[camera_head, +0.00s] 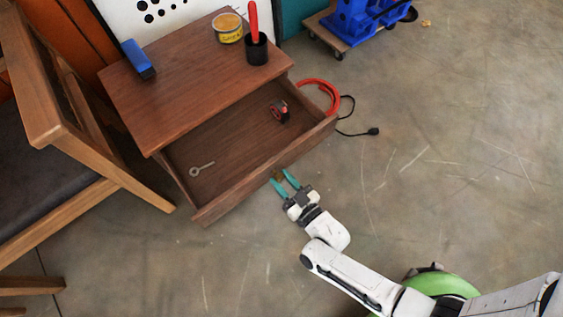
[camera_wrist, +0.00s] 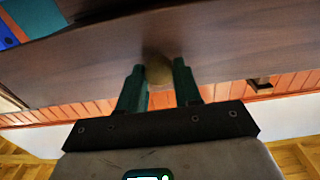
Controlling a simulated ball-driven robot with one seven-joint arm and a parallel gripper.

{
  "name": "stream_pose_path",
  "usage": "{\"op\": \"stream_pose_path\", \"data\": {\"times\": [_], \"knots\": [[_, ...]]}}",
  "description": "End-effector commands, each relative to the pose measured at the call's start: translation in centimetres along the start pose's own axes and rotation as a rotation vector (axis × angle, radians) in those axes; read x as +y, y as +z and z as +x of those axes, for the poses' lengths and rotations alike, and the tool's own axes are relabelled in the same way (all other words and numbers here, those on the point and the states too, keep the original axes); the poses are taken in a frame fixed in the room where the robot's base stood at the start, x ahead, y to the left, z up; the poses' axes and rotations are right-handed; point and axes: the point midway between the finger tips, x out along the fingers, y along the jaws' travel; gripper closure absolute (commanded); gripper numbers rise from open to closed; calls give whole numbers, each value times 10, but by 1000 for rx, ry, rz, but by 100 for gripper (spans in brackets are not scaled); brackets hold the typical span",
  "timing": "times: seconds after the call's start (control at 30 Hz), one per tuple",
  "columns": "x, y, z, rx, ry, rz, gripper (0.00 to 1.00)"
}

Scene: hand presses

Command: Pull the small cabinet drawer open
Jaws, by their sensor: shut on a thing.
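The small brown wooden cabinet (camera_head: 187,69) stands at the upper left in the head view. Its drawer (camera_head: 243,186) is pulled well out, with its inside showing. In the wrist view, the knob (camera_wrist: 159,71) sits between the two fingertips (camera_wrist: 160,78), against the wooden drawer front (camera_wrist: 215,38).
A key (camera_head: 202,169) and a small red and black item (camera_head: 279,110) lie in the drawer. A blue brush (camera_head: 138,58), a tin (camera_head: 228,28) and a black cup (camera_head: 256,48) stand on top. A wooden chair (camera_head: 50,110) is close at left.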

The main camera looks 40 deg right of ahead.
Motion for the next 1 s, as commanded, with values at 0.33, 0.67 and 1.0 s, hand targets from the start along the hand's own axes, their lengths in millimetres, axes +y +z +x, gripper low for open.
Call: {"op": "stream_pose_path", "data": {"times": [0.33, 0.67, 1.0], "knots": [[0, 0, 0, 0, 0, 0, 46], [0, 0, -2, -1, 0, 0, 43], [0, 0, -57, -5, 0, -1, 43]]}}
